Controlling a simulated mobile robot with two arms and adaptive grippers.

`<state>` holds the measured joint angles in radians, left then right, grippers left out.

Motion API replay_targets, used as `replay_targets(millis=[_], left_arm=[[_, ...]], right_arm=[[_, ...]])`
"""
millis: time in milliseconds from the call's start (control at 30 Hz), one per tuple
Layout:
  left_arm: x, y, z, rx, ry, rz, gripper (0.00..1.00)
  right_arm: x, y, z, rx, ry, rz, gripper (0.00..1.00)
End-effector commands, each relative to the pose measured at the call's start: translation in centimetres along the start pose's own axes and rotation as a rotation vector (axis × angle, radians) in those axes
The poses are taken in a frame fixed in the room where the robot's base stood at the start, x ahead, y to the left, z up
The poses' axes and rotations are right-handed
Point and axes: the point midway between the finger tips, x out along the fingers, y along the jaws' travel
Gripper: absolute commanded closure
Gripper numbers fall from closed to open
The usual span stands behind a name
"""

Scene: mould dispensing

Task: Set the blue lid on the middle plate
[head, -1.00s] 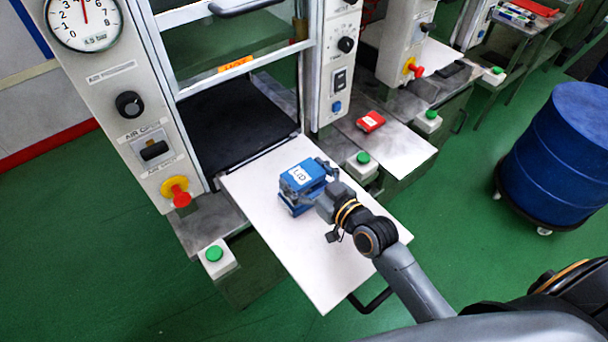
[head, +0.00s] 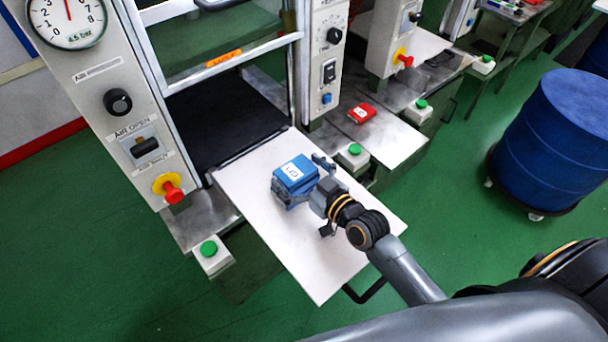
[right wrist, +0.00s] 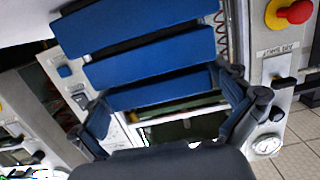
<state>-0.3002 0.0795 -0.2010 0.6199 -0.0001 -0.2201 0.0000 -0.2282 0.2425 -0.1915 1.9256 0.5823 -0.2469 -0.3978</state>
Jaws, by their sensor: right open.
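The blue lid (head: 293,172), with a white label reading LID, is the top of a blue block over the white sheet (head: 262,230). The right wrist view is upside down and shows stacked blue pieces: the lid (right wrist: 160,92), what looks like the middle plate (right wrist: 150,64), and a bottom piece (right wrist: 125,25). Dark gaps run between them; I cannot tell how fully the lid seats. My right gripper (head: 308,184) is open, its fingers on either side of the lid (right wrist: 170,112); white sheet shows between the far finger and the lid. My left gripper is out of view.
The press (head: 135,100) with its gauge and red stop button (head: 172,192) stands behind the sheet on the left. A red piece (head: 362,113) lies on the neighbouring bench. A blue drum (head: 560,140) stands at the right. The sheet's front part is bare.

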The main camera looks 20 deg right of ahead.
Motion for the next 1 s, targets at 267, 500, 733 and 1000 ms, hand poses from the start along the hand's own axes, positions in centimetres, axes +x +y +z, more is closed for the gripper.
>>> replay_targets(millis=[267, 500, 733, 1000], left_arm=[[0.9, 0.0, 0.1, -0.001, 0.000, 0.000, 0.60], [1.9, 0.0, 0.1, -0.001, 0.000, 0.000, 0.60], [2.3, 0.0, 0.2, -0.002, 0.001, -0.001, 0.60], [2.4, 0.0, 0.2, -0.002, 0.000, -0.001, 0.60]], right_arm=[[-4.0, 0.0, 0.3, -0.003, -0.003, 0.000, 0.00], [-8.8, -0.1, 0.2, -0.001, -0.003, -0.002, 0.00], [-11.4, 0.0, 0.0, 0.000, -0.001, 0.000, 0.00], [-12.0, 0.0, -0.2, 0.000, 0.002, 0.000, 0.00]])
